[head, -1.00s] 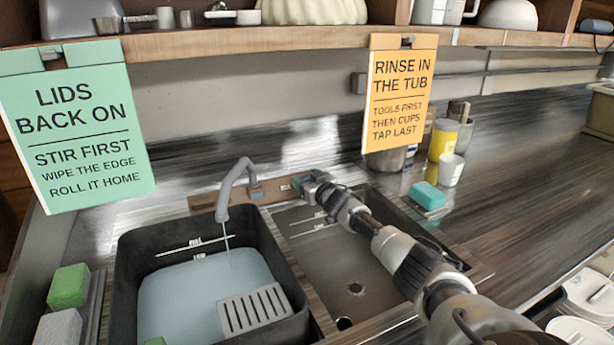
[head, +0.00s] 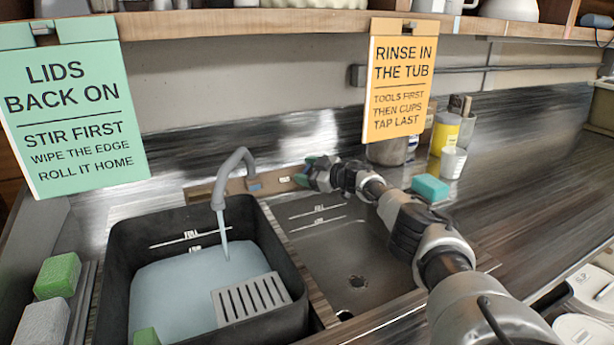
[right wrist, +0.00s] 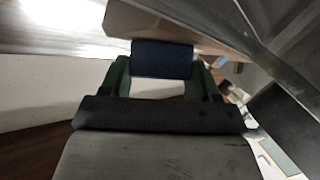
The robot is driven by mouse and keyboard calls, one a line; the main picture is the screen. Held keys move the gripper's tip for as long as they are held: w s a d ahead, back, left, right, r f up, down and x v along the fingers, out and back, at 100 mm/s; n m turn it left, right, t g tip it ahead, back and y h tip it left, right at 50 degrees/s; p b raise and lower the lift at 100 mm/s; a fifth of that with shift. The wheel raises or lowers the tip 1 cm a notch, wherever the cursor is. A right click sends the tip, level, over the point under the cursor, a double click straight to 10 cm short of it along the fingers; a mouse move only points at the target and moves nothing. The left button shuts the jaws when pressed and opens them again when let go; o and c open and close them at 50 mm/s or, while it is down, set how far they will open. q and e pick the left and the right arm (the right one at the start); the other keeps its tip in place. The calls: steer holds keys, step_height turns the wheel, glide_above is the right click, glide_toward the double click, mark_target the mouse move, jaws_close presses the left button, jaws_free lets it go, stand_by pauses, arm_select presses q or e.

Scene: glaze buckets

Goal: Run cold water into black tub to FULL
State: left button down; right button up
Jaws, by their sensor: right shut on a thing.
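The black tub (head: 275,264) stands in the left basin under the grey tap spout (head: 219,190). A stream of water (head: 226,248) falls from the spout into it. The water (head: 170,290) has its far edge just below the lower wall mark, under the FULL line (head: 190,237). My right gripper (head: 302,174) is at the wooden tap panel (head: 225,192) behind the basins. In the right wrist view its green fingers are shut on a dark blue handle (right wrist: 162,59). A small blue mark (head: 255,187) shows on the panel. My left gripper is out of view.
A grey slotted piece (head: 252,298) sits in the tub's front right. The right basin (head: 350,262) is empty. Green and grey sponge blocks (head: 57,276) lie left of the tub. A teal block (head: 430,188), yellow container (head: 444,133) and white cup (head: 453,162) stand right of the basins.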

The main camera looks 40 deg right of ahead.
stand_by(0.3)
steer(key=o, duration=0.9)
steer(key=shift+w, duration=0.1)
steer(key=shift+s+d+p, duration=0.15)
steer(key=shift+s+p, duration=0.15)
steer(key=shift+s, duration=0.1)
steer(key=shift+p+v, duration=0.35)
steer(key=shift+v, duration=4.65)
